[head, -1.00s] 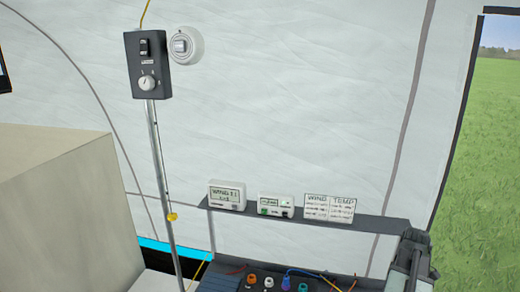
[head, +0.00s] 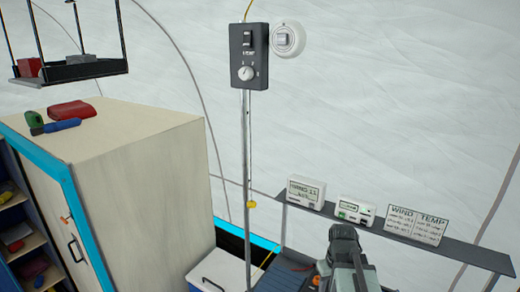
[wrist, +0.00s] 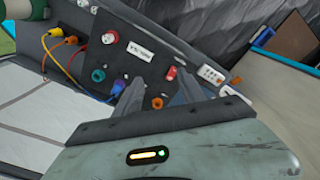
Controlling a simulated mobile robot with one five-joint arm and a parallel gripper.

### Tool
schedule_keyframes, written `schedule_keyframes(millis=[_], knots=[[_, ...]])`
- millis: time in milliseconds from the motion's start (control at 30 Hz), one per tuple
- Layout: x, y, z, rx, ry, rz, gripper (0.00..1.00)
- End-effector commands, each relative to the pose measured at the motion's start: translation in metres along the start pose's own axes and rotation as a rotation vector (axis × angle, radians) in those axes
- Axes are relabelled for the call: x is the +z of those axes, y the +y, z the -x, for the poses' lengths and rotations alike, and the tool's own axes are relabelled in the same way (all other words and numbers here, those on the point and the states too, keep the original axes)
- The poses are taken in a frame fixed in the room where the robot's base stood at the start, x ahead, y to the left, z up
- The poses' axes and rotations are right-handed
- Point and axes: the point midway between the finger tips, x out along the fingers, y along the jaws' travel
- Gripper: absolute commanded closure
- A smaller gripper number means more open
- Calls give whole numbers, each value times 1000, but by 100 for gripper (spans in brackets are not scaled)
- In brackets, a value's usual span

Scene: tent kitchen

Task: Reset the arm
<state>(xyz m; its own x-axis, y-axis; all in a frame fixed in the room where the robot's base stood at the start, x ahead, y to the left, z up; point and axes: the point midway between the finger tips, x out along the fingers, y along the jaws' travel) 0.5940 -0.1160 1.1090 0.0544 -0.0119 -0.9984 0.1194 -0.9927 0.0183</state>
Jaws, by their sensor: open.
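My gripper (wrist: 157,88) shows in the wrist view with its two grey fingers apart and nothing between them. Beyond the fingers is a dark socket panel (wrist: 118,66) with coloured knobs and cables plugged in; I cannot tell the exact distance to it. In the head view, part of my arm rises at the bottom, right of centre, in front of the shelf. The fingertips cannot be made out there.
A narrow shelf (head: 452,251) on the tent wall carries small display boxes (head: 306,193) and a WIND/TEMP card (head: 417,224). A pole (head: 247,165) bears a switch box (head: 249,56). A cabinet (head: 135,150) stands left; a cooler (head: 220,270) sits low beside it.

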Motion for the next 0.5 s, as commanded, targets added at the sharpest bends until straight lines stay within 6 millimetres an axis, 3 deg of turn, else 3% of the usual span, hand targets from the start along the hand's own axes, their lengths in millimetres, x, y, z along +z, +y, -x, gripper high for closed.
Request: schedule_keyframes(millis=[33,233,300,500], knots=[[-6,-28,0,-2,4,-14,53],[-19,-118,1,-11,18,-111,53],[-15,-114,-31,-10,12,-123,53],[-6,-117,-91,-12,-6,-121,53]])
